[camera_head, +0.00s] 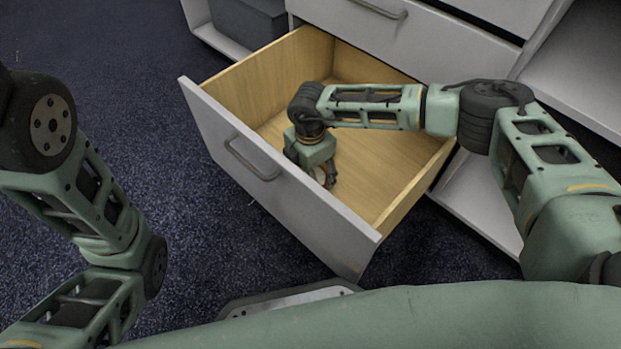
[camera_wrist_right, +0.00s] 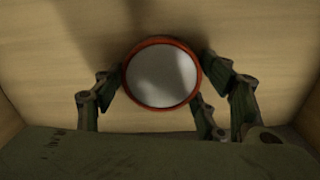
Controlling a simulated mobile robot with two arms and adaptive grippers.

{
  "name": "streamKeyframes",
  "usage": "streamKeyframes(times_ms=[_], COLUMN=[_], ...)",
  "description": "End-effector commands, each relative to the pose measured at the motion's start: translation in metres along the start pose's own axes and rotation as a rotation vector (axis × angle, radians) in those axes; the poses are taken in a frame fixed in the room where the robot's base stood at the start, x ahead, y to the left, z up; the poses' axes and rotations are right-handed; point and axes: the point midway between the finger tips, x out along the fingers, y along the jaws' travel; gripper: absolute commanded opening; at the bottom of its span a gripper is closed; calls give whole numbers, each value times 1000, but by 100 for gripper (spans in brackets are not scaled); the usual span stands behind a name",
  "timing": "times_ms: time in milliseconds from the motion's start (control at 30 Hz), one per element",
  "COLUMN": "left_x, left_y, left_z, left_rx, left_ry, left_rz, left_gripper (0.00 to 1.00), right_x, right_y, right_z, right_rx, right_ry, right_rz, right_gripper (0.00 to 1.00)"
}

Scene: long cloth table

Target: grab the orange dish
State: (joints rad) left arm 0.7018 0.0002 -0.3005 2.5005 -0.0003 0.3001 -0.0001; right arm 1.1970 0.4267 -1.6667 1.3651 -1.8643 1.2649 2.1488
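The orange dish (camera_wrist_right: 162,76) is round, with an orange rim and a pale grey-white inside. It lies in the open wooden drawer (camera_head: 268,130). In the head view only a small piece of it (camera_head: 320,172) shows under my right gripper. My right gripper (camera_head: 313,172) points down inside the drawer, over the dish. In the right wrist view its fingers (camera_wrist_right: 162,80) are spread on both sides of the dish, very close to the rim; whether they touch it I cannot tell. My left arm is at the left, with its gripper out of view.
The drawer has a grey front (camera_head: 285,195) with a handle (camera_head: 250,160) and wooden side walls close around my right forearm. A white cabinet (camera_head: 420,45) stands behind it. An open shelf is at the right. Dark blue carpet (camera_head: 130,80) is clear at the left.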

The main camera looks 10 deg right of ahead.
Motion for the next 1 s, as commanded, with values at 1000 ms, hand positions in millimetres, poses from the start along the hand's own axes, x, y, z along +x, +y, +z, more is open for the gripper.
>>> streamKeyframes(times_ms=[1000], left_x=[8], left_y=[-4], left_z=[7], left_rx=[-2], left_ry=[-9], left_rz=[-6], left_gripper=[26], right_x=[-17], right_y=[1], right_z=[0], right_rx=[0], right_ry=[1], right_rz=[4], right_gripper=[18])
